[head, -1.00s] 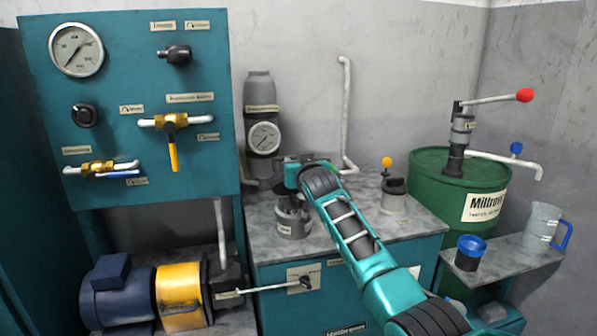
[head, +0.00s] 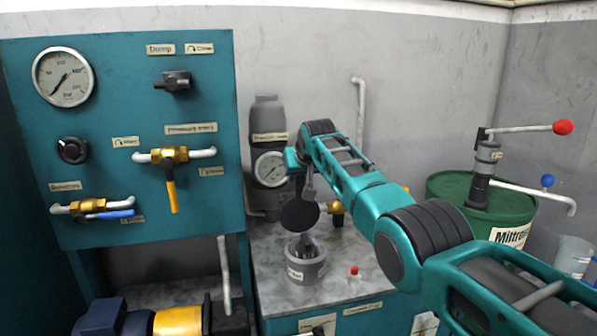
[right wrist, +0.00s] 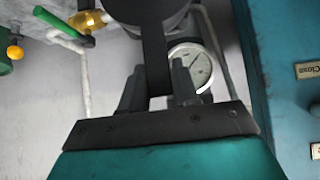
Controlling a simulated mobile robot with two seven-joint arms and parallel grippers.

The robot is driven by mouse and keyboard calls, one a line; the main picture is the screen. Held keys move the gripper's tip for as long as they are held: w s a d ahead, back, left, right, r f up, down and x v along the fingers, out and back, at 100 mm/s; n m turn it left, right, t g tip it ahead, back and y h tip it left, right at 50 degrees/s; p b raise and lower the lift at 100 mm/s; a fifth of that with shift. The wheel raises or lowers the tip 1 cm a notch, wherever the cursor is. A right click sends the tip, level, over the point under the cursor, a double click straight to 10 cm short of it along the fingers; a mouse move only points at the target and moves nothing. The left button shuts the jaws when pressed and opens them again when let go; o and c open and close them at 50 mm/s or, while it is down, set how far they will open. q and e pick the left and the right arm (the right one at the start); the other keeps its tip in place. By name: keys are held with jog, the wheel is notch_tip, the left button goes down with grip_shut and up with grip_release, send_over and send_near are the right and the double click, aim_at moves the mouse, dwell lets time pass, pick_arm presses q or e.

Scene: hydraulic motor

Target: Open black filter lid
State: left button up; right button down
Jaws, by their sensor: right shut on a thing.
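The black filter lid (head: 299,216) is a dark round disc, tilted up above the open grey filter cup (head: 306,264) on the grey tabletop. The lid is apart from the cup's rim. My right gripper (head: 306,186) is shut on the lid's dark handle and holds it over the cup. In the right wrist view the gripper's fingers (right wrist: 159,88) clamp a dark upright strip, the lid handle (right wrist: 153,55). Thin shapes show inside the cup, too small to make out. My left gripper is not in view.
A grey cylinder with a pressure gauge (head: 270,168) stands behind the lid. A small red-topped piece (head: 354,270) sits right of the cup. The teal valve panel (head: 215,100) is at the left. The green drum (head: 455,185) with a hand pump is at the right.

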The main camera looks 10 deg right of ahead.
jog(key=shift+w+f+g, duration=0.15)
jog(key=shift+f+g, duration=0.15)
jog(key=shift+f, duration=0.2)
jog(key=c, duration=1.2)
grip_release()
jog(key=shift+o, duration=1.4)
jog(key=shift+w, duration=0.1)
jog(key=shift+r, duration=0.3)
